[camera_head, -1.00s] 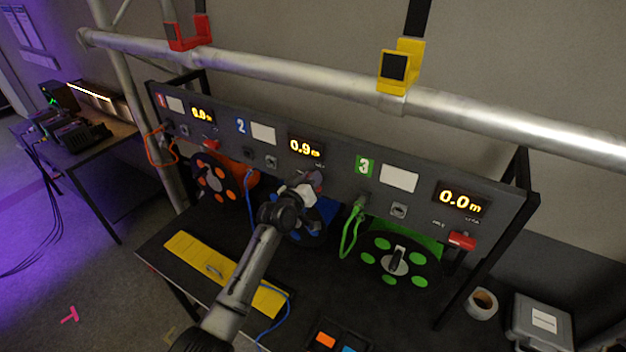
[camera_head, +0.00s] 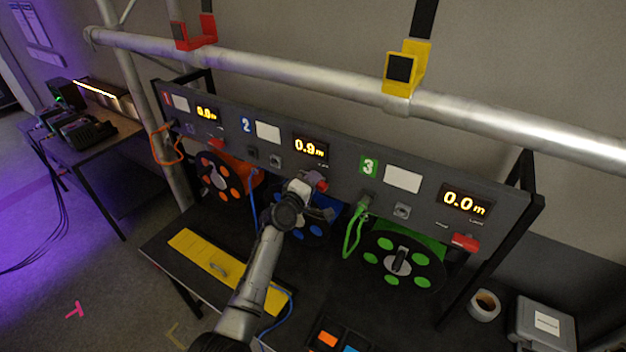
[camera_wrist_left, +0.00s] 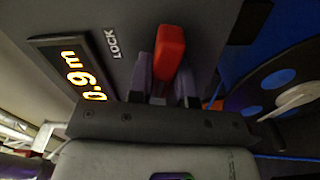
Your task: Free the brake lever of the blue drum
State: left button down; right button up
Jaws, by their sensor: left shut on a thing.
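The blue drum (camera_head: 318,228) sits under panel section 2, partly hidden by my left arm. It also shows at the right of the left wrist view (camera_wrist_left: 270,85). Its red brake lever (camera_wrist_left: 169,48) stands between the fingers of my left gripper (camera_wrist_left: 165,90), beside the LOCK label (camera_wrist_left: 112,43). My left gripper is shut on the lever; in the head view the gripper (camera_head: 308,186) is at the panel below the 0.9 m display (camera_head: 309,147). The lever's pivot is hidden. My right gripper is not in view.
The orange drum (camera_head: 220,178) is to the left and the green drum (camera_head: 400,260) to the right, each with a red lever above. A blue cable (camera_head: 252,200) hangs left of my gripper. A yellow plate (camera_head: 205,254) lies in front. A truss tube (camera_head: 300,76) runs above.

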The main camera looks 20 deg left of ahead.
pick_arm(q)
jog(key=shift+f+n, duration=0.2)
jog(key=shift+n, duration=0.9)
jog(key=c, duration=1)
grip_release()
jog(key=shift+c, duration=0.2)
jog(key=s+a, duration=0.2)
jog(key=s, duration=1.1)
jog(key=shift+s+a, duration=0.2)
jog(key=shift+s, duration=0.1)
